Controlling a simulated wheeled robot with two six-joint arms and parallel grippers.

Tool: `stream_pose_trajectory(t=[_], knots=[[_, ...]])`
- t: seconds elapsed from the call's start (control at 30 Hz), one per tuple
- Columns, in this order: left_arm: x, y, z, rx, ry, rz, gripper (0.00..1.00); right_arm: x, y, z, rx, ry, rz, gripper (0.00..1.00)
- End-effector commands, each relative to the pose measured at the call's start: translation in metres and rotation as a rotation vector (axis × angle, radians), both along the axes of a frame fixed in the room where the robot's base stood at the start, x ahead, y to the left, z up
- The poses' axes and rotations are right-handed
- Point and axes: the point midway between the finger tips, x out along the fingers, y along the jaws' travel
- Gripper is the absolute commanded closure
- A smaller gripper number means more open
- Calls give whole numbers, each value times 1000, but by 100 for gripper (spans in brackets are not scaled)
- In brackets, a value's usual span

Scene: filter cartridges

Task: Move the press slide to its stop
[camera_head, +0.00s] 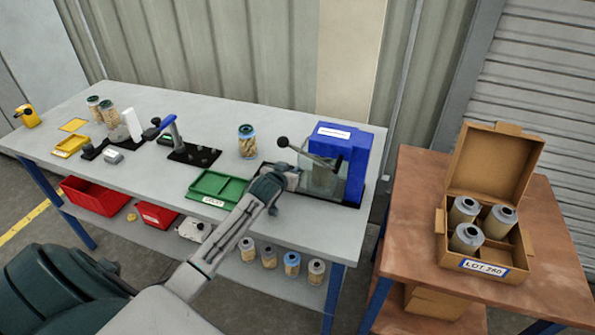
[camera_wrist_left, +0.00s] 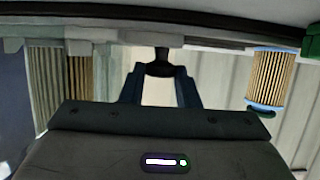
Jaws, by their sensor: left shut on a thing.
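The blue press (camera_head: 337,148) stands at the right end of the grey workbench, with a clear guard in front and a crank lever with a black ball (camera_head: 283,142). My left gripper (camera_head: 287,172) is at the left side of the press, low over its dark base. In the left wrist view, the gripper (camera_wrist_left: 160,80) is shut on a small dark knob (camera_wrist_left: 160,66), apparently the slide's handle. A pleated filter (camera_wrist_left: 62,85) shows beside it behind the clear guard. The slide itself is mostly hidden by the gripper and guard. My right gripper is not in view.
A green tray (camera_head: 217,189) lies left of my left forearm. A blue-capped filter (camera_head: 247,142) stands behind it, also in the left wrist view (camera_wrist_left: 270,82). A black fixture (camera_head: 194,154) is farther left. An open carton (camera_head: 487,262) sits on the right table.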

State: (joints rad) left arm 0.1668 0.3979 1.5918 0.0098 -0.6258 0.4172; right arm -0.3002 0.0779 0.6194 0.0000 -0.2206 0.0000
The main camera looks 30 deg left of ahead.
Motion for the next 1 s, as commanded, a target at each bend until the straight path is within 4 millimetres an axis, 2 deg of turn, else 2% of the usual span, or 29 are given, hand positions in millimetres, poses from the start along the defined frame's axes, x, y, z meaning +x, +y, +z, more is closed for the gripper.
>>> stream_pose_trajectory(t=[0.03,0.1,0.23,0.37,0.63,0.67,0.7,1.0], knots=[[-3,15,3,8,3,2,100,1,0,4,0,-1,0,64],[-7,30,2,8,4,2,100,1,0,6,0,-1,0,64],[-12,51,2,7,3,1,100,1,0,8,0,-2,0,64],[-14,58,1,2,1,0,100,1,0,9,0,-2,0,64],[-14,58,1,1,0,1,100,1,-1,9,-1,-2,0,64],[-14,58,1,1,0,1,66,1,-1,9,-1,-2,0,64],[-14,58,1,1,0,1,63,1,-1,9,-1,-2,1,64],[-16,58,1,1,0,1,63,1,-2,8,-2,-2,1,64]])
